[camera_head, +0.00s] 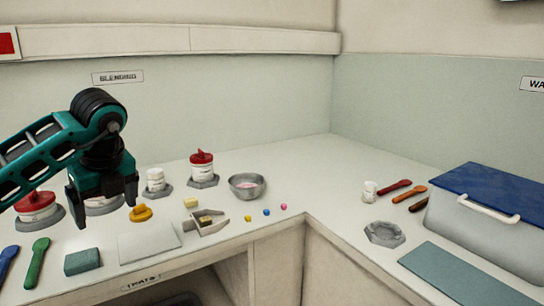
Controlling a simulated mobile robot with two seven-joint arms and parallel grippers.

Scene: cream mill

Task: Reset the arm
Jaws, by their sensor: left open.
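My left arm comes in from the left in teal and black. Its gripper (103,197) points down above the left part of the white counter (300,160), with its two dark fingers apart and nothing between them. It hangs in front of a white jar standing on a grey base, part of which it hides. My right gripper is not in view.
Near the gripper are a yellow knob (141,213), a teal block (82,262), a green spoon (36,262), a white board (150,241) and a red-lidded jar (202,165). A metal bowl (247,187) stands mid-counter. A blue-lidded box (490,225) stands right. The back corner is clear.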

